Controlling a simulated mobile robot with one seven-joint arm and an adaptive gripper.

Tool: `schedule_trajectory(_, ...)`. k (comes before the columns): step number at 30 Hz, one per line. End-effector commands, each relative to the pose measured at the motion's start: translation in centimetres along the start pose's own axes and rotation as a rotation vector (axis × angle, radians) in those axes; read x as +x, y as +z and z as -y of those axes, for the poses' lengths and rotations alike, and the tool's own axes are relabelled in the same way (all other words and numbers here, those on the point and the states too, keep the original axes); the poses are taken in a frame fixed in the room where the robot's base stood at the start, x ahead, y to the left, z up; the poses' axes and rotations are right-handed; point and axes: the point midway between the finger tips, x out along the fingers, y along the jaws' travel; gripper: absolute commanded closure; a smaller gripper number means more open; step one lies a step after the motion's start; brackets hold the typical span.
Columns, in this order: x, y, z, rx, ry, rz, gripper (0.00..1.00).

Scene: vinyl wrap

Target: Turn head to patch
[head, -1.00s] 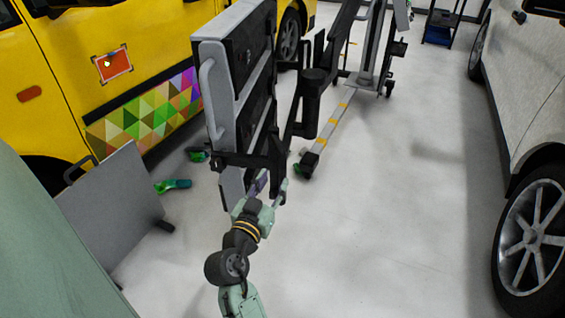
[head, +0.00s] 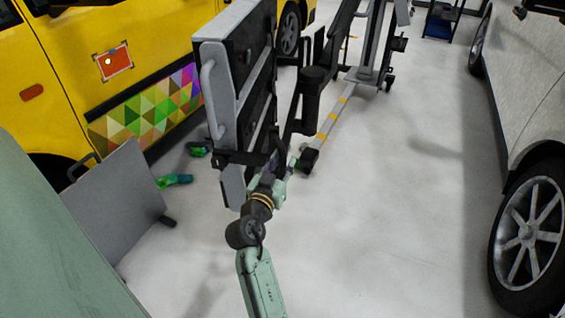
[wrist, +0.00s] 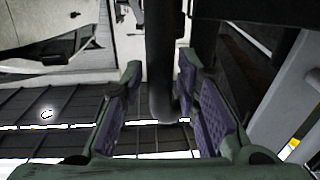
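The lamp head (head: 230,90) is a tall grey and black panel unit on a jointed dark arm (head: 308,95), seen nearly edge-on in the head view. A small orange-red patch (head: 118,66) with a pale border is on the yellow van's side, left of the lamp head. My gripper (head: 282,165) is at the lamp head's lower right edge, its fingers partly hidden there. In the wrist view my gripper (wrist: 158,85) is open, with a dark upright bar (wrist: 162,60) between its fingertips. I cannot tell whether either finger touches the bar.
The yellow van (head: 85,60) with a coloured triangle wrap (head: 150,108) stands at left. A grey panel (head: 115,205) leans low at left near green objects (head: 175,181). A wheeled stand (head: 368,70) is behind. A silver car (head: 535,90) is right; the floor (head: 400,200) between is clear.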

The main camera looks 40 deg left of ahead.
Motion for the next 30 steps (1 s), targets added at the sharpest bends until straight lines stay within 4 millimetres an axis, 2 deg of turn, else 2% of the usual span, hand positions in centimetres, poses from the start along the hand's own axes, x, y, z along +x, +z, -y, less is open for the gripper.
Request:
schedule_trajectory(12, -0.02, 0.00, 0.00, 0.000, 0.000, 0.000, 1.00)
schedule_trajectory(30, -0.02, 0.13, 0.23, 0.001, 0.000, -0.001, 1.00)
